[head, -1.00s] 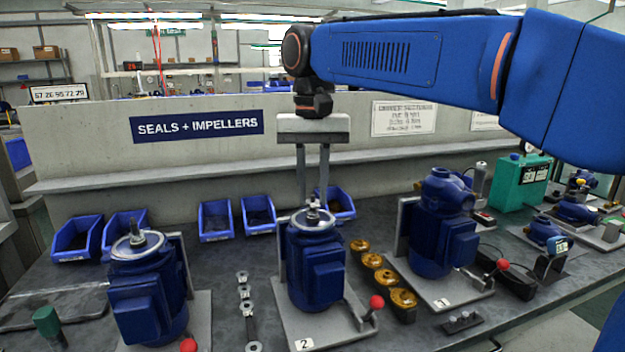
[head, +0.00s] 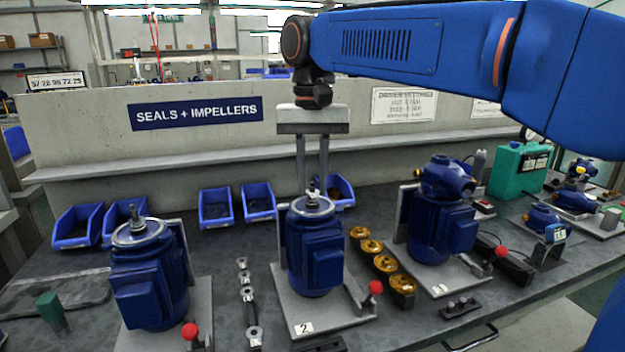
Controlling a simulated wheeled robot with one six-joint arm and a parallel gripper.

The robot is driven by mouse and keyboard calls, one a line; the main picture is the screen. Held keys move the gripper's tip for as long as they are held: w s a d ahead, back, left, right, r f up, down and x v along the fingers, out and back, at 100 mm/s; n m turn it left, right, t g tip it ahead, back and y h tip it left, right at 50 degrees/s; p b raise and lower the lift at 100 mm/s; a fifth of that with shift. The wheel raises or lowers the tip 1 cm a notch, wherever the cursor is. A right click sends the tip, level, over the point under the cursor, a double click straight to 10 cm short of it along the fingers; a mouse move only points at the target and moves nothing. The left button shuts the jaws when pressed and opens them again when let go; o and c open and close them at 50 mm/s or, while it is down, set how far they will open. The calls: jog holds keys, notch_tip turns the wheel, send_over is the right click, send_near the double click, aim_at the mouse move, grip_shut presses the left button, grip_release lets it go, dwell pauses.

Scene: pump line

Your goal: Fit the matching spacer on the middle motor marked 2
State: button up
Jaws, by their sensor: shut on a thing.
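The middle motor (head: 314,258) is blue and stands upright on a grey base plate (head: 338,320) with a tag "2" (head: 303,328). A pale ring face with a short shaft (head: 312,203) is on its top. My gripper (head: 313,190) points straight down over this shaft, its two long fingers close together. It is shut on a small grey piece, probably a spacer, mostly hidden by the fingertips. I cannot tell whether the piece touches the shaft. Several grey ring-shaped spacers (head: 246,279) lie in a row left of the motor.
A motor tagged "1" (head: 440,225) stands right, another motor (head: 150,280) left. Brass-coloured impellers (head: 385,264) line up between the middle and right motors. Red-knobbed levers (head: 376,288) stick up by the bases. Blue bins (head: 215,207) and a low wall (head: 90,135) are behind.

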jog(key=shift+f, duration=0.1)
jog(key=o, duration=2.2)
notch_tip(320, 180, up, 9)
dwell(0.5)
jog(key=shift+d, duration=0.1)
